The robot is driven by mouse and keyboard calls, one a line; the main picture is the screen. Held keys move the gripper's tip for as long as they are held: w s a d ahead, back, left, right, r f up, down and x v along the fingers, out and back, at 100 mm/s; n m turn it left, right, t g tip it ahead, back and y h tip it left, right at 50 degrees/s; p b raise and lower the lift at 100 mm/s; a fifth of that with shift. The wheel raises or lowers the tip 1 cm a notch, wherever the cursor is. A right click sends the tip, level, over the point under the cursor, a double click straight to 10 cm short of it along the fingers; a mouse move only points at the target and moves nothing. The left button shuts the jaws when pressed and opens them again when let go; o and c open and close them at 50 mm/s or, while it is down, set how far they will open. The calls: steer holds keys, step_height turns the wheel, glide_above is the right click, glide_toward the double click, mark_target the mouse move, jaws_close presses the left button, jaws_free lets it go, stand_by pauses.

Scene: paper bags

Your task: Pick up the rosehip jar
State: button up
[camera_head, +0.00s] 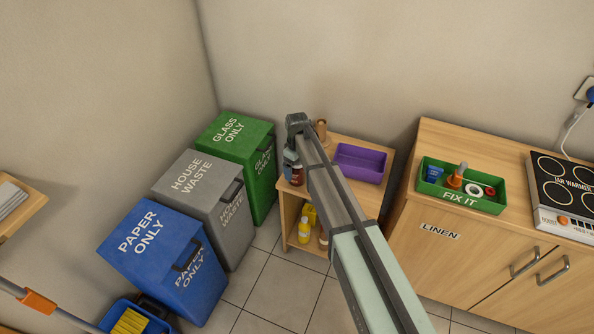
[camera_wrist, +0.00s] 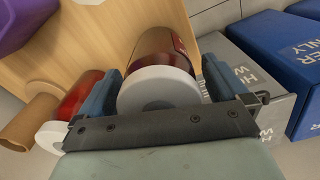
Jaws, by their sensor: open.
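My gripper (camera_wrist: 161,66) is open, with one blue finger on each side of a dark red-brown jar (camera_wrist: 158,48) with a white lid (camera_wrist: 158,90). I cannot tell whether the fingers touch it. Its label is mostly turned away and unreadable. A brighter red jar (camera_wrist: 82,90) with a white lid (camera_wrist: 50,137) stands just outside the left finger. No name is legible, so I cannot tell which is rosehip. In the head view my gripper (camera_head: 291,158) is above the small wooden shelf's left side, and a dark red-brown jar (camera_head: 297,176) shows beneath it.
The small wooden shelf (camera_head: 343,200) also bears a cardboard tube (camera_head: 321,128) and a purple tray (camera_head: 361,163). Yellow bottles (camera_head: 305,228) stand on its lower level. Green (camera_head: 236,137), grey (camera_head: 187,175) and blue (camera_head: 147,236) bins stand left. A cabinet (camera_head: 425,211) stands right.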

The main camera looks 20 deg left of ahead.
steer(key=shift+f, duration=0.1)
steer(key=shift+c, duration=0.4)
steer(key=c, duration=1.5)
